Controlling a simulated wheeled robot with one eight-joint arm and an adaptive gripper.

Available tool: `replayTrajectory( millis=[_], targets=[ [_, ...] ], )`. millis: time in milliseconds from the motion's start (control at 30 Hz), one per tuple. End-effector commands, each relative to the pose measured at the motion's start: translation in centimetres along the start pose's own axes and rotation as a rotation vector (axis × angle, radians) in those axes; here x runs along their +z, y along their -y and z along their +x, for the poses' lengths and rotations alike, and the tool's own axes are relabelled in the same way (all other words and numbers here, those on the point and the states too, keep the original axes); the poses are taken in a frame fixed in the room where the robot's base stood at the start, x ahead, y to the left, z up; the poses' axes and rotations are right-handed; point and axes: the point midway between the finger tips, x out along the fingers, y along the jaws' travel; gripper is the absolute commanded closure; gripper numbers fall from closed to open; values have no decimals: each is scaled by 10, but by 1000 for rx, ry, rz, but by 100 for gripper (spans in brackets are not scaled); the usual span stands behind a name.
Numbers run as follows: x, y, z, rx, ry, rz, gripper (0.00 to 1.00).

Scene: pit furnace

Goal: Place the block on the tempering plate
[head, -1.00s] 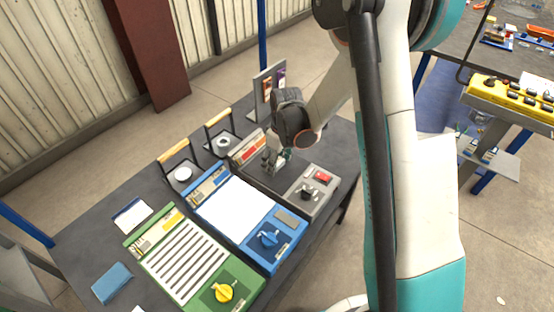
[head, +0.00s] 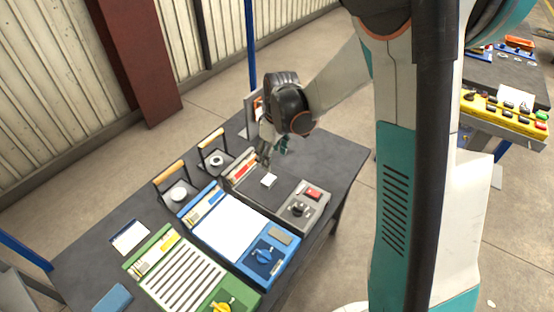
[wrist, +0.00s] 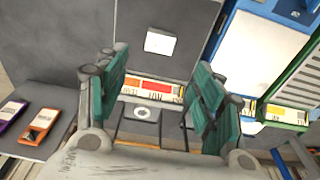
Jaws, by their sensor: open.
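The block (head: 268,181) is small, pale and square-topped. It lies flat on the dark plate (head: 283,187) of the station with the red label and grey control box, and shows in the wrist view (wrist: 160,41) on the dark surface. I cannot read which plate is labelled tempering. My gripper (head: 273,150) is open and empty, above and behind the block towards the red label. In the wrist view its teal fingers (wrist: 160,68) stand apart, with the block beyond them and clear of both.
The blue station (head: 238,228) with a white plate and the green station (head: 185,275) with a slotted plate stand to the left. Two wooden-handled stands (head: 170,186) (head: 212,152) are behind them. The grey control box (head: 303,207) has a knob. The table's right part is clear.

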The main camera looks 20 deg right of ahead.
Motion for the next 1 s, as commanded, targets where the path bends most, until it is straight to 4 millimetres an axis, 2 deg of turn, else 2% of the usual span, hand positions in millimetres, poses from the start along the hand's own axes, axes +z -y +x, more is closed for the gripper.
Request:
replayTrajectory(
  millis=[167, 267, 400, 600, 800, 1000],
  targets=[
    [8, 9, -33, 29, -29, 47, 39],
    [17, 19, -62, 56, -61, 96, 39],
    [33, 34, -99, 94, -112, 169, 39],
    [60, 58, -141, 140, -190, 272, 39],
    [92, 83, -171, 179, -274, 372, 39],
    [124, 107, -188, 206, -363, 470, 39]
  ],
)
